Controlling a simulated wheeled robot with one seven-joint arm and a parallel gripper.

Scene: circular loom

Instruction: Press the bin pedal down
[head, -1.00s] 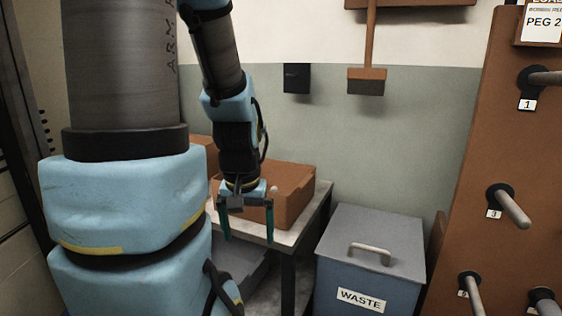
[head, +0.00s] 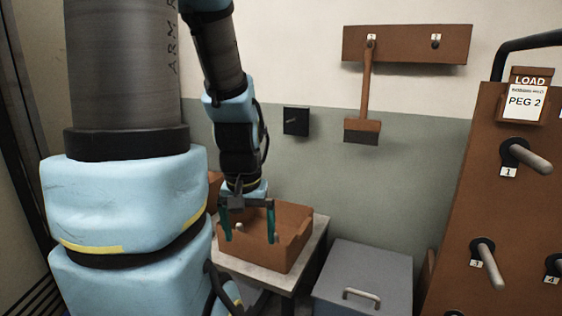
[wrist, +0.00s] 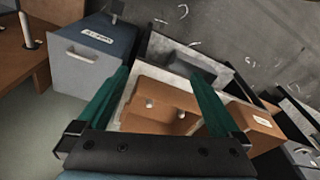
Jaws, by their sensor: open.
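The waste bin (head: 362,276) is a grey-blue box with a flat lid and a pale bar handle, at the lower right in the head view. Its lower front is cut off by the picture's edge. A labelled grey-blue box with a handle, seemingly the same bin (wrist: 92,55), shows at upper left in the wrist view. I cannot make out a pedal in either view. My gripper (head: 250,238) is open and empty, with two teal fingers. It hangs to the left of the bin, apart from it, in front of or over a brown crate. The open fingers also show in the wrist view (wrist: 158,73).
The brown crate (head: 292,250) sits on a pale-topped table (head: 318,240) left of the bin. A brown peg board (head: 500,215) with protruding pegs stands at right. A brush (head: 362,128) hangs on the back wall.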

